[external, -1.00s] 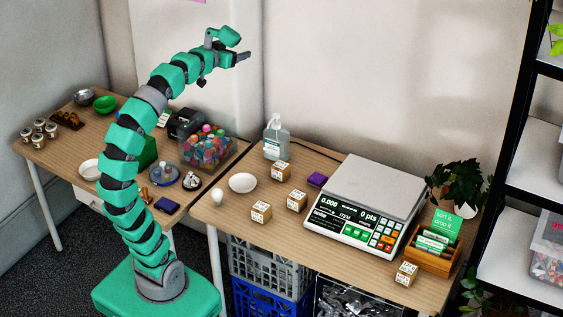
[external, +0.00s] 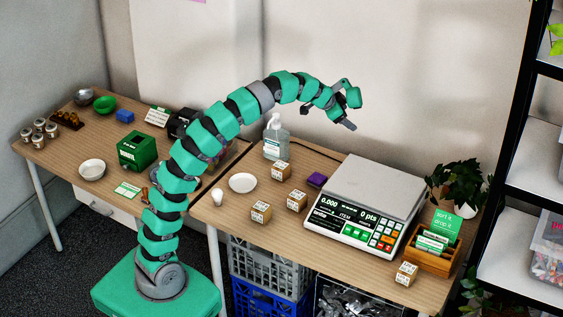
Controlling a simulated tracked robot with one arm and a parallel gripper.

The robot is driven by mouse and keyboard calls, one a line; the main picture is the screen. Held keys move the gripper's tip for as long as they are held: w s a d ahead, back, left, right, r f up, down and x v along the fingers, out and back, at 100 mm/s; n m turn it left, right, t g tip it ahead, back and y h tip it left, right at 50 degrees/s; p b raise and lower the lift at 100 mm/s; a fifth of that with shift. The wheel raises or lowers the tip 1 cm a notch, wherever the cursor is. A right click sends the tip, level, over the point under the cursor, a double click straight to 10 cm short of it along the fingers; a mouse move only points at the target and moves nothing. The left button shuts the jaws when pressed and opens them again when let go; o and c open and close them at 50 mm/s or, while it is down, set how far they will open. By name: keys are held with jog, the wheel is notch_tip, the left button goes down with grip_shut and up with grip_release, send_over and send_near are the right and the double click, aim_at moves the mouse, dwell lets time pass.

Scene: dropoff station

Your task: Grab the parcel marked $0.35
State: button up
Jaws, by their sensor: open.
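Several small cardboard parcels with white printed labels sit on the right table. One parcel (external: 280,171) is near the sanitizer bottle, one parcel (external: 296,201) is left of the scale, one parcel (external: 260,212) is nearer the front edge, and one parcel (external: 405,274) is at the front right beyond the scale. The label prints are too small to read, so I cannot tell which is marked $0.35. My gripper (external: 352,112) is open and empty, high above the table near the scale's back left, apart from all parcels.
A scale (external: 372,192) with a lit display fills the table's middle right. A wooden card holder (external: 432,261) and plant (external: 457,185) are at the right.

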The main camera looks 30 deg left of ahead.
jog(key=s+d+f+m+g, duration=0.2)
jog(key=d+f, duration=0.5)
jog(key=d, duration=0.1)
jog(key=s+d+f+m+g, duration=0.2)
jog(key=d+f+m, duration=0.1)
jog(key=d+f, duration=0.5)
jog(key=m+g, duration=0.4)
send_near(407, 267)
jog(key=x, duration=0.7)
jog(key=shift+w+d+f, duration=0.15)
jog(key=shift+f, duration=0.25)
jog(key=x, duration=0.2)
jog(key=b+x, duration=0.1)
jog(key=shift+s+d+f, duration=0.1)
jog(key=shift+s+f, duration=0.2)
jog(key=shift+d+f, duration=0.3)
jog(key=shift+f, duration=0.3)
jog(key=c, duration=1.1)
